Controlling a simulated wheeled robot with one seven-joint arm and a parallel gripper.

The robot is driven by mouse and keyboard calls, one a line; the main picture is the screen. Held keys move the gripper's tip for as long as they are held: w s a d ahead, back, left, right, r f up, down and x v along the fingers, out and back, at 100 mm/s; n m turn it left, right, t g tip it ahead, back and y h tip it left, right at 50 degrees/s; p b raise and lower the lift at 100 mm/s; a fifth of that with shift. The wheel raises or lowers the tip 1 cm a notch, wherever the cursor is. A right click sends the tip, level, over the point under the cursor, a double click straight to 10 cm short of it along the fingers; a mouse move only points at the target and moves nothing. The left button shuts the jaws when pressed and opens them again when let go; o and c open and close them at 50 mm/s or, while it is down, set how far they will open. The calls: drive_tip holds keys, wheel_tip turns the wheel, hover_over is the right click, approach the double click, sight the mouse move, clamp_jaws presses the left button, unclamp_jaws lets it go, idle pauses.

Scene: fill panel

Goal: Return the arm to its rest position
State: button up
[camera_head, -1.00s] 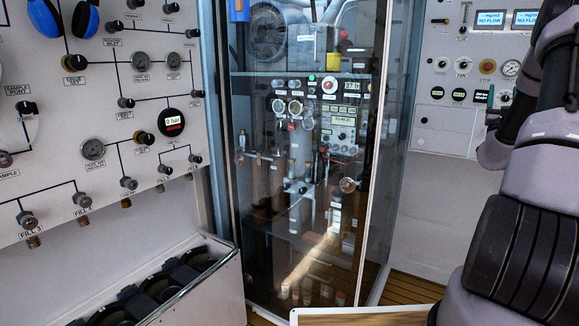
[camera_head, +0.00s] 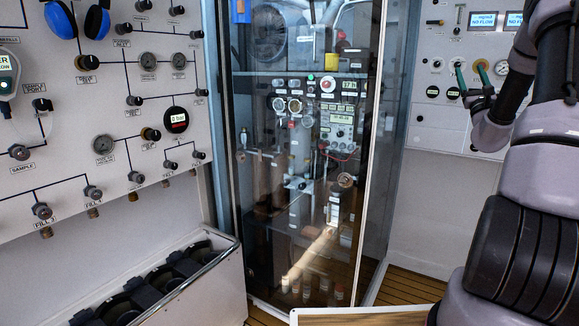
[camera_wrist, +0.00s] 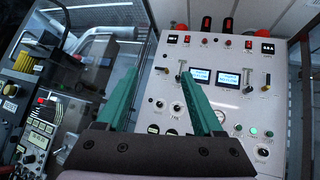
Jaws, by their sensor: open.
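My gripper (camera_head: 469,80) is at the right in the head view, in front of the right-hand panel. Its two green fingers are apart in the wrist view (camera_wrist: 158,88), with nothing between them. The fingers point toward the control panel (camera_wrist: 228,100), which has two lit screens, knobs, gauges and buttons. In the head view my arm covers the right side of this panel (camera_head: 425,140). I cannot tell the exact gap between fingertips and panel, but no contact shows.
A glass-fronted cabinet (camera_head: 370,150) with instruments stands in the middle. A fill panel (camera_head: 60,115) with gauges and valves is at the left. A bin (camera_head: 205,290) with dark round shapes is below it. A wooden-topped surface (camera_head: 360,317) is at the bottom.

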drive_tip(key=a+r+n+g+y, duration=0.35)
drive_tip(key=a+n+y, duration=0.55)
drive_tip(key=a+y, duration=0.35)
drive_tip(key=s+a+n+g+y, duration=0.2)
drive_tip(key=s+a+n+g, duration=0.15)
drive_tip(key=a, duration=0.35)
drive_tip(key=s+a+n+g+y, duration=0.25)
drive_tip(key=a+n+g, duration=0.2)
drive_tip(key=a, duration=0.25)
drive_tip(key=s+a+n+g+y, duration=0.25)
drive_tip(key=s+a+g, duration=0.2)
drive_tip(key=a, duration=0.25)
drive_tip(key=s+a+f+n+g+h, duration=0.3)
drive_tip(key=s+a+h, duration=0.1)
drive_tip(key=s, duration=0.4)
drive_tip(key=s+a+f+n+g+h, duration=0.3)
drive_tip(key=s+f+g, duration=0.1)
drive_tip(key=s, duration=0.4)
drive_tip(key=s+d+f+n+t+h, duration=0.2)
drive_tip(key=s+d+n+t+h, duration=0.1)
drive_tip(key=s+d+h, duration=0.5)
drive_tip(key=shift+s+d+f+n+t, duration=0.2)
drive_tip(key=shift+s+d+n+t, duration=0.15)
drive_tip(key=shift+n, duration=0.4)
drive_tip(key=shift+a, duration=0.1)
